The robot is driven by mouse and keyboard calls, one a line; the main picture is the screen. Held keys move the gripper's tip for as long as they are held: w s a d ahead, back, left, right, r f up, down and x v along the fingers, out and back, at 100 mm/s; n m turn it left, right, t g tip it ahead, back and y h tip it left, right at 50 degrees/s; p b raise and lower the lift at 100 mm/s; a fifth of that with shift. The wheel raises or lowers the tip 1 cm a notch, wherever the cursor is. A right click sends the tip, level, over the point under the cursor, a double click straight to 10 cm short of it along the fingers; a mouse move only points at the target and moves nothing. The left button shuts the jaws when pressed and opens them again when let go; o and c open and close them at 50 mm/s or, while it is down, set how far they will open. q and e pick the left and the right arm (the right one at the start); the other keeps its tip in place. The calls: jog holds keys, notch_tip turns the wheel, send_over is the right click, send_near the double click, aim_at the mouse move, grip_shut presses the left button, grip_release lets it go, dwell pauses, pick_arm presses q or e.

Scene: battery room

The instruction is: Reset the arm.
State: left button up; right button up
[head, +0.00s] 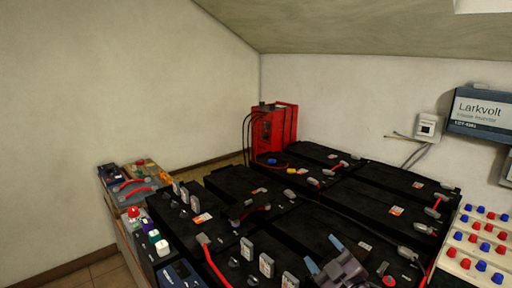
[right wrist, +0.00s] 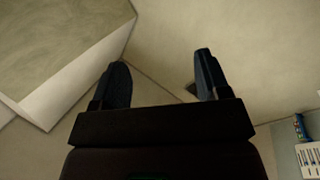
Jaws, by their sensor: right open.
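My right gripper (head: 324,254) shows at the bottom of the head view, in front of the black batteries as seen from the head. In the right wrist view its two dark fingers (right wrist: 158,82) stand wide apart with nothing between them. Beyond them are bare pale wall and ceiling surfaces. My left gripper is in neither view.
Large black batteries (head: 341,207) with red cables fill the middle. A red charger (head: 273,127) stands behind them. A panel of red and blue knobs (head: 478,243) is at right, below the Larkvolt wall unit (head: 482,111). A small grey battery (head: 135,184) is at left.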

jog(key=s+d+f+m+g+h+p, duration=0.1)
jog(key=s+d+f+m+g+h, duration=0.1)
jog(key=s+f, duration=0.4)
jog(key=s+d+f+m+g+h+p, duration=0.1)
jog(key=s+d+f+m, duration=0.4)
jog(key=s, duration=1)
jog(key=s+d+f+m+g+h+p, duration=0.1)
jog(key=s+d+f+m+g+h, duration=0.2)
jog(key=s+f, duration=0.6)
jog(key=s+d+m, duration=0.1)
jog(key=s, duration=0.1)
jog(key=shift+s+d+g+h, duration=0.15)
jog(key=shift+s+g+h, duration=0.15)
jog(key=shift+g+h, duration=0.1)
